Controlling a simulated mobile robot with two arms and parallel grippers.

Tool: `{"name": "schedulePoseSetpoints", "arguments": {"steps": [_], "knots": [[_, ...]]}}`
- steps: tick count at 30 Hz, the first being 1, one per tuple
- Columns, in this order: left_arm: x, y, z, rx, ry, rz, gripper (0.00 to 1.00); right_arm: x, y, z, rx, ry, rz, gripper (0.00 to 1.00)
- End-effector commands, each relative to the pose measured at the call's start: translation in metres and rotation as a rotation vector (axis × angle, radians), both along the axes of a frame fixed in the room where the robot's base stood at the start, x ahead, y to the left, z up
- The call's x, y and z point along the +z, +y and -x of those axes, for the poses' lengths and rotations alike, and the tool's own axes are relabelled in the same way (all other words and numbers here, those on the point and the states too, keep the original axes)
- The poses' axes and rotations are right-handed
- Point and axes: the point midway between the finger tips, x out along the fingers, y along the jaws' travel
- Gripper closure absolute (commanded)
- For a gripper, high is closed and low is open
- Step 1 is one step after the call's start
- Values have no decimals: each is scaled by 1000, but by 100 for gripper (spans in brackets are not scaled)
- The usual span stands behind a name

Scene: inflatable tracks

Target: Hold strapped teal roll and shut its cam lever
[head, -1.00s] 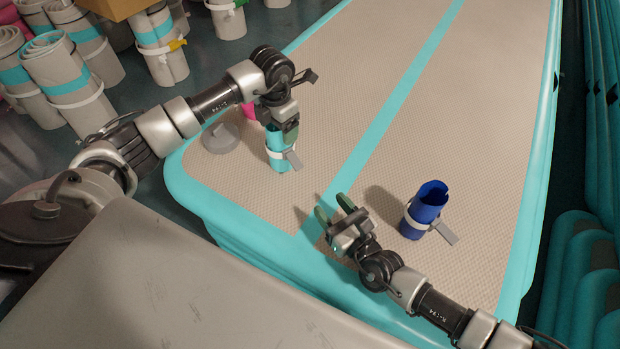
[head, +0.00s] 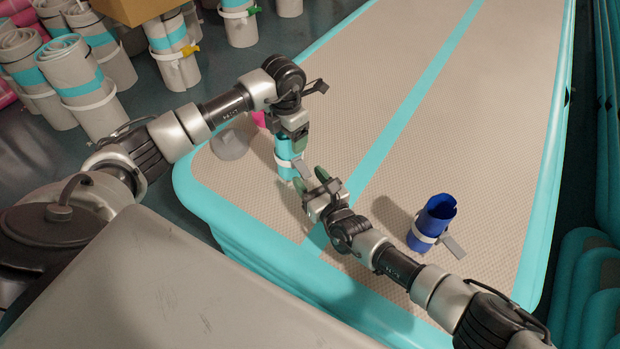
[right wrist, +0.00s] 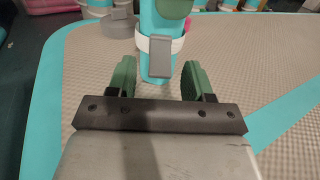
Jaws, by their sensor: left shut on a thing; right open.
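The teal roll (head: 285,167) stands upright on the inflatable track. A white strap (right wrist: 178,44) goes around it, with a grey cam lever (right wrist: 159,57) on the side facing my right gripper. In the head view the lever (head: 301,168) sticks out to the lower right, away from the roll. My left gripper (head: 292,137) is shut on the top of the teal roll from above. My right gripper (head: 311,178) is open, just in front of the roll. In the right wrist view its green fingertips (right wrist: 158,75) lie to either side of the lever, apart from it.
A blue strapped roll (head: 433,220) with its lever sticking out stands to the right. A pink roll (head: 260,118) and a grey round object (head: 230,144) are behind my left gripper. Large grey rolls (head: 82,85) fill the back left. The track (head: 420,110) is mostly clear.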

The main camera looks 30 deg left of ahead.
Motion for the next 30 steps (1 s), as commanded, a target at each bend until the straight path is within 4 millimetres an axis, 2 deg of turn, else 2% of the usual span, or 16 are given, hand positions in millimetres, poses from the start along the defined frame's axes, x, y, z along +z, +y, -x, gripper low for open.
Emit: {"name": "schedulePoseSetpoints", "arguments": {"steps": [7, 17, 30], "knots": [[-3, 0, 1, 0, 5, -2, 60, 0, 0, 0, 0, 0, 0, 49], [-3, 0, 1, 0, 5, -2, 60, 0, 0, 0, 0, 1, 0, 98], [-2, 0, 1, -1, 5, -1, 60, -8, 2, -1, -1, -56, -100, 99]]}}
